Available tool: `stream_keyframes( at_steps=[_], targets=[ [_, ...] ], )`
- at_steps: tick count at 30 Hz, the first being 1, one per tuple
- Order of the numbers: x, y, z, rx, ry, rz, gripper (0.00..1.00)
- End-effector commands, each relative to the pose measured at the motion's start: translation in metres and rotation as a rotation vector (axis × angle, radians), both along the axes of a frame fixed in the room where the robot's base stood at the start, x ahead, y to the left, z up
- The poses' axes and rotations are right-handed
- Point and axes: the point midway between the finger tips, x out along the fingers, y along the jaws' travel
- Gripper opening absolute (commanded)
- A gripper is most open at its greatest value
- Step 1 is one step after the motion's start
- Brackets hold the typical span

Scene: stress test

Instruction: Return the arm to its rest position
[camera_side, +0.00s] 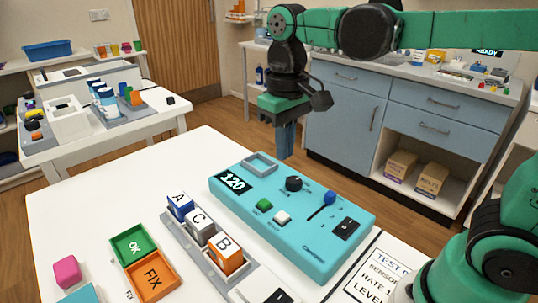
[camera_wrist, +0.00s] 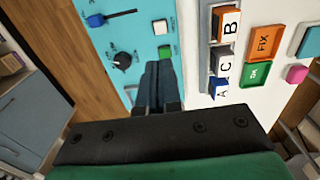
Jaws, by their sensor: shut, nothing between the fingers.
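My gripper (camera_side: 286,152) hangs from my green arm, pointing down, above the far edge of the teal control panel in the side view. Its blue-grey fingers are together and empty. In the wrist view the closed fingers (camera_wrist: 158,78) show over the panel and the white table. The panel (camera_side: 300,238) has a display reading 120, a black knob (camera_side: 294,184), a blue-tipped lever (camera_side: 328,198), a green button (camera_side: 264,204), a white button (camera_side: 282,217) and a black switch (camera_side: 345,228). The gripper looks clear of the panel.
Blocks A (camera_side: 179,205), C (camera_side: 199,222) and B (camera_side: 226,252) stand in a grey rack. Green OK (camera_side: 131,235) and orange FIX (camera_side: 152,277) trays, a pink cube (camera_side: 67,271) and a test card (camera_side: 372,275) lie on the table. Blue cabinets (camera_side: 343,110) stand behind.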

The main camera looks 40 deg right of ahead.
Motion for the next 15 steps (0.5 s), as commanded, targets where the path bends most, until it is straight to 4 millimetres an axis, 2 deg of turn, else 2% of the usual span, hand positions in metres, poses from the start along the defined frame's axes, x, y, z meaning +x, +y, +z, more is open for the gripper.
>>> stream_keyframes(
  at_steps=[5,15],
  targets=[
    [-0.006,-0.006,-0.006,0.009,-0.09,-0.003,0.0],
    [-0.025,-0.028,-0.039,0.009,-0.529,-0.002,0.0]
  ],
)
